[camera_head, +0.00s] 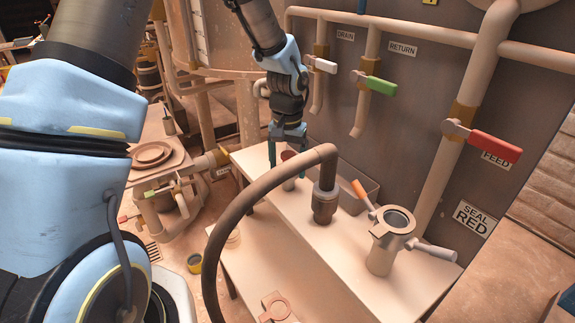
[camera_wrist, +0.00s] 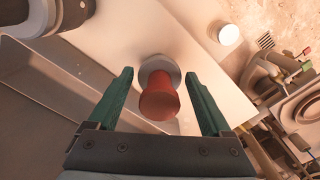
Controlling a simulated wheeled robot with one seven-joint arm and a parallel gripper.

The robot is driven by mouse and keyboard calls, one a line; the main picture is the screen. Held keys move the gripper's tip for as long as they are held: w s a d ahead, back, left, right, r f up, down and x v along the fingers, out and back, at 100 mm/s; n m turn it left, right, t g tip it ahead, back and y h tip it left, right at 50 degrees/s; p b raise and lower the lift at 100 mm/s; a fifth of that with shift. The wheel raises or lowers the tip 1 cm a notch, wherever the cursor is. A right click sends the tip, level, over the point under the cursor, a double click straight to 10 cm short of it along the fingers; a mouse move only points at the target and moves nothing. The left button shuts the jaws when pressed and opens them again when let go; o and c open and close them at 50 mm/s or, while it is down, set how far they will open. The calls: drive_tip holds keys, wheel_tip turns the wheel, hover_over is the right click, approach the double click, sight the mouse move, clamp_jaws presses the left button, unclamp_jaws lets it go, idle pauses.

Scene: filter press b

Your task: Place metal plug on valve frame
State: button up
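The metal plug (camera_wrist: 160,98) has a red knob on a grey round base and stands on the pale bench. In the head view its reddish top (camera_head: 289,155) shows behind the hose. My gripper (camera_wrist: 159,75) is open, with one green finger on each side of the plug and visible gaps to both. It also shows above the bench in the head view (camera_head: 287,163). What looks like the valve frame (camera_head: 381,259) is an upright pale cylinder with a flanged open top, an orange handle and a pale handle. It stands at the bench's right end, away from my gripper.
A dark curved hose with a thick nozzle (camera_head: 325,203) arches between my gripper and the valve frame. A grey bin (camera_head: 358,186) stands behind, against the wall. Pipes with green (camera_head: 381,86) and red (camera_head: 495,147) valve levers run above. The bench's front middle is clear.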

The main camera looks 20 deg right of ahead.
drive_tip(key=shift+o, duration=1.1)
wheel_tip(320, 180, up, 12)
drive_tip(key=shift+r+b, duration=0.2)
drive_tip(key=shift+b, duration=0.45)
drive_tip(key=s+a+f+n, duration=0.1)
drive_tip(key=a+n, duration=0.1)
drive_tip(key=a, duration=0.8)
drive_tip(key=s+a+f+n+t, duration=0.1)
drive_tip(key=a+n, duration=0.2)
drive_tip(key=a, duration=0.7)
drive_tip(key=s+a+f+n, duration=0.2)
drive_tip(key=a, duration=0.9)
drive_tip(key=shift+t, duration=0.3)
